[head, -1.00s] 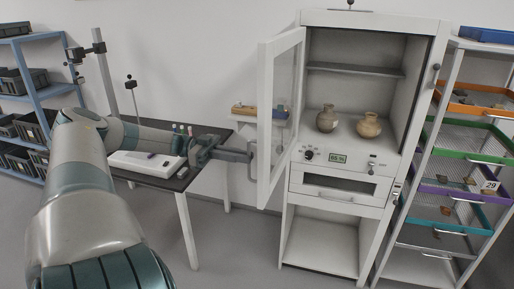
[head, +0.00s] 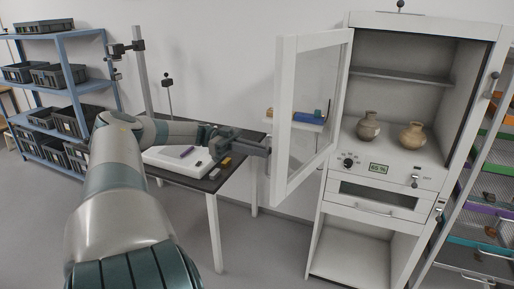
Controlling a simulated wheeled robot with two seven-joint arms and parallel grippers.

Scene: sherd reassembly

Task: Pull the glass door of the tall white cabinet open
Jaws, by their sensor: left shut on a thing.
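The tall white cabinet (head: 326,222) stands right of centre. Its glass door (head: 282,118) is hinged on its left side and stands wide open, swung out toward the left. My left gripper (head: 266,148) is at the free left edge of the door, shut on the door handle, which is mostly hidden behind the fingers and the door frame. Two clay jars, a left one (head: 368,127) and a right one (head: 412,135), stand inside the open upper compartment. My right gripper is not in view.
A dark-topped table (head: 232,166) with a white tray (head: 165,160) is under my left arm, close behind the door. A blue shelf rack (head: 50,36) with black bins is at far left. A rack of coloured trays (head: 484,205) stands right of the cabinet.

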